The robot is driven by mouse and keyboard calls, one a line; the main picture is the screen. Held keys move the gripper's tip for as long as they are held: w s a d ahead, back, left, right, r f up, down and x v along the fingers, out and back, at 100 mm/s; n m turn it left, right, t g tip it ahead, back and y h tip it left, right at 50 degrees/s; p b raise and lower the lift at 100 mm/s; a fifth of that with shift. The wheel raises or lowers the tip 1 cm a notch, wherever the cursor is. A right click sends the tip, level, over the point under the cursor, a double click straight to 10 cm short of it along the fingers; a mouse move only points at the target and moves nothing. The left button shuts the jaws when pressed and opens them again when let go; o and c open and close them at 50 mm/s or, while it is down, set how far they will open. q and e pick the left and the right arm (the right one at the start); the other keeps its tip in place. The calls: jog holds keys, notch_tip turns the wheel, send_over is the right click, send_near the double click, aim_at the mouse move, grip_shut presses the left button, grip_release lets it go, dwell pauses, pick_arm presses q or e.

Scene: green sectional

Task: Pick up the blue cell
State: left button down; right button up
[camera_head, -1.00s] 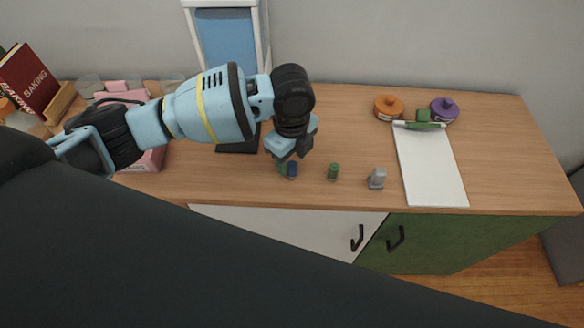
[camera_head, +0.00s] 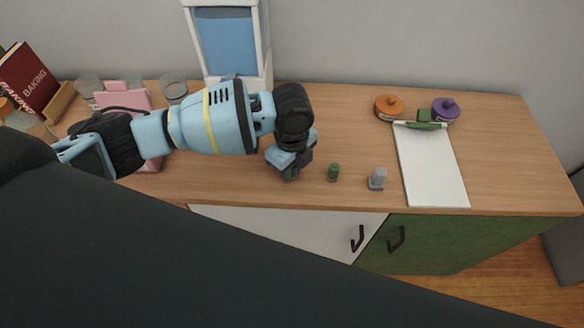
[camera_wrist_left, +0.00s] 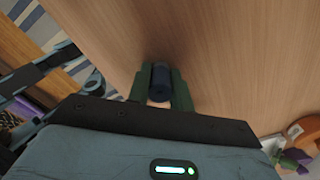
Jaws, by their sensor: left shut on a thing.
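The blue cell (camera_wrist_left: 160,82) is a small dark blue cylinder between the two green fingers of my left gripper (camera_wrist_left: 160,92) in the left wrist view. The fingers touch it on both sides, and the gripper is shut on it. In the head view my left gripper (camera_head: 288,175) is low over the front part of the wooden counter and hides the cell. I cannot tell whether the cell touches the counter. My right gripper is not in view.
A green cell (camera_head: 333,172) and a grey object (camera_head: 377,179) stand right of the gripper on the counter (camera_head: 500,150). A white board (camera_head: 432,170) lies further right, with orange (camera_head: 389,107) and purple (camera_head: 445,109) lidded jars behind. A pink object (camera_head: 120,100) and glasses are left.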

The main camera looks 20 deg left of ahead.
pick_arm(q)
jog(key=shift+r, duration=0.1)
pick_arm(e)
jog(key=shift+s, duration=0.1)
